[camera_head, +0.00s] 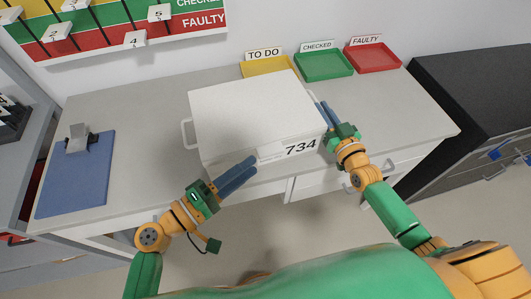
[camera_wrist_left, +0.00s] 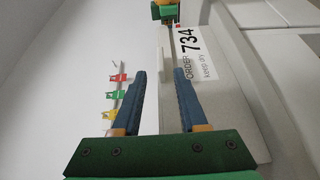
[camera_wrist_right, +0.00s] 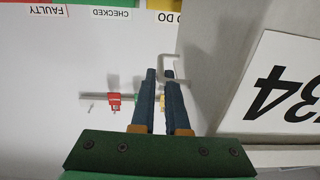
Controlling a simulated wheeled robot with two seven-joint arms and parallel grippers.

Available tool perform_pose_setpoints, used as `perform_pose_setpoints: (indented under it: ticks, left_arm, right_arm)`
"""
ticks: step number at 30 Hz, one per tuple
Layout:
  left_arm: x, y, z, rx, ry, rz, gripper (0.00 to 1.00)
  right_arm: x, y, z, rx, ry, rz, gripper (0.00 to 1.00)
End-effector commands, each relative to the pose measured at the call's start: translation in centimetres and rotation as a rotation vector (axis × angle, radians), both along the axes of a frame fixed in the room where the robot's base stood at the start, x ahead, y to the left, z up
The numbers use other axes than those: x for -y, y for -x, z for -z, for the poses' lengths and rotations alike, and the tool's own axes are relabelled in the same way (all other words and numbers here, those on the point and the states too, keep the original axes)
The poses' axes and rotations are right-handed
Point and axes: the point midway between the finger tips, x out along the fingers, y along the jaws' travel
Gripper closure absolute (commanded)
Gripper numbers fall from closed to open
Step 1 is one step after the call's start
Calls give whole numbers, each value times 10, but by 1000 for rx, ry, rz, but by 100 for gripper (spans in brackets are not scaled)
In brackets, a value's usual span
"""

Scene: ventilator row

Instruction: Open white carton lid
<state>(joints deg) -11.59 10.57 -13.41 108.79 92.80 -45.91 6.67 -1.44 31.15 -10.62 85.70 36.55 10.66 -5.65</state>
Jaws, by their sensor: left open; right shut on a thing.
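The white carton (camera_head: 245,105) stands on the grey table with its lid (camera_head: 240,95) lying over the top. Its front label reads 734 (camera_head: 300,148); the label also shows in the left wrist view (camera_wrist_left: 194,52). My left gripper (camera_head: 252,164) is open at the carton's front, left of the number, with a pale edge of the carton between its fingers in the left wrist view. My right gripper (camera_head: 322,106) is at the carton's right side, its fingers nearly together at the white side handle (camera_wrist_right: 178,68). The exact grip is partly hidden.
A yellow tray (camera_head: 268,67), a green tray (camera_head: 325,66) and a red tray (camera_head: 374,57) stand behind the carton. A black cabinet (camera_head: 470,95) stands at the right.

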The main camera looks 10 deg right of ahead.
Motion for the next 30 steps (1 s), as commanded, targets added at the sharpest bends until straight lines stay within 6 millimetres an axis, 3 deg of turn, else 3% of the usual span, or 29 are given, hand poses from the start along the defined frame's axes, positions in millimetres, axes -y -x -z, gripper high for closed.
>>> perform_pose_setpoints:
  ticks: [3,7,17,22,30]
  left_arm:
    - [26,-14,-1,1,3,-1,57]
    - [44,-24,0,-1,2,-2,57]
    - [52,-28,1,-2,-1,-2,57]
    - [51,-28,1,-2,-1,-2,98]
    - [51,-28,1,-2,-2,-2,100]
  right_arm:
    - [0,0,1,-4,0,0,100]
    - [0,0,1,-4,0,0,100]
    - [0,0,1,-4,0,0,100]
    - [0,0,1,-4,0,0,100]
    - [0,0,1,-4,0,0,100]
